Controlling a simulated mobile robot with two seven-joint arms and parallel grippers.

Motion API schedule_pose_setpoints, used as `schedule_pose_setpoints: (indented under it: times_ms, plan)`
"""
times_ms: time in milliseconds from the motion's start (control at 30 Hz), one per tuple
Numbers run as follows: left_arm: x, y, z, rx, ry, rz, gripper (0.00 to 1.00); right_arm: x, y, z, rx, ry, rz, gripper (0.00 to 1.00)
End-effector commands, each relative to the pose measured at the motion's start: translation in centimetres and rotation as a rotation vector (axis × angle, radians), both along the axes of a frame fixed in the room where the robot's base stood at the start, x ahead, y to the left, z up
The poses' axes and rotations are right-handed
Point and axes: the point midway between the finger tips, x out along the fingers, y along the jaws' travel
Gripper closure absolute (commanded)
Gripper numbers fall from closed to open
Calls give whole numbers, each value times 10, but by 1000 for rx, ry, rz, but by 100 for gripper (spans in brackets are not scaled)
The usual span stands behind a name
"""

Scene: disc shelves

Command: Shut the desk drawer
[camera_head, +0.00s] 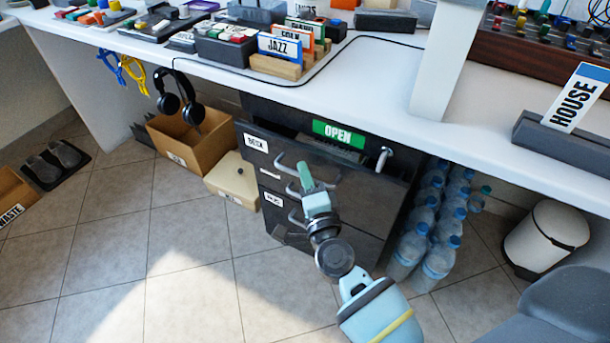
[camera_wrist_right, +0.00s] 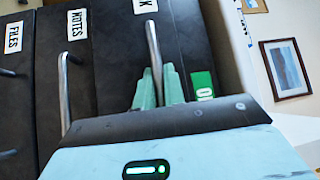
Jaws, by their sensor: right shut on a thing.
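The desk drawer (camera_head: 345,172) is the top drawer of the dark cabinet under the counter, with a white DESK label (camera_head: 256,142). It stands out from the cabinet, and a dark gap shows over its front. A green OPEN sign (camera_head: 339,134) shows above it. My right gripper (camera_head: 306,178) is at the drawer front. In the right wrist view its green fingers (camera_wrist_right: 158,88) are shut on the metal drawer handle (camera_wrist_right: 153,45). My left gripper is out of view.
Below are the NOTES drawer (camera_wrist_right: 72,50) and the FILES drawer (camera_wrist_right: 14,100). Several water bottles (camera_head: 424,225) stand right of the cabinet, beside a white bin (camera_head: 546,238). A cardboard box (camera_head: 190,142) and a cream box (camera_head: 232,180) stand left. Floor in front is clear.

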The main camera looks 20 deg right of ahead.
Motion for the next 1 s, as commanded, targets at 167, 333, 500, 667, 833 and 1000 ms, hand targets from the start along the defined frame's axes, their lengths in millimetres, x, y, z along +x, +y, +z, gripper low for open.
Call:
schedule_pose_setpoints:
  times_ms: [167,333,500,667,833,1000]
  plan:
    - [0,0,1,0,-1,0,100,11,-14,0,-4,0,1,100]
    - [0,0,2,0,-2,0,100,23,-30,0,-4,0,1,100]
    - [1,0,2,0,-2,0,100,26,-34,0,-2,0,-1,100]
    - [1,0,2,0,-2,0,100,26,-35,1,-2,-1,-3,100]
    - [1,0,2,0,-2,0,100,26,-35,1,-2,-1,-3,68]
    - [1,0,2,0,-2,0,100,26,-35,-1,-1,1,-2,68]
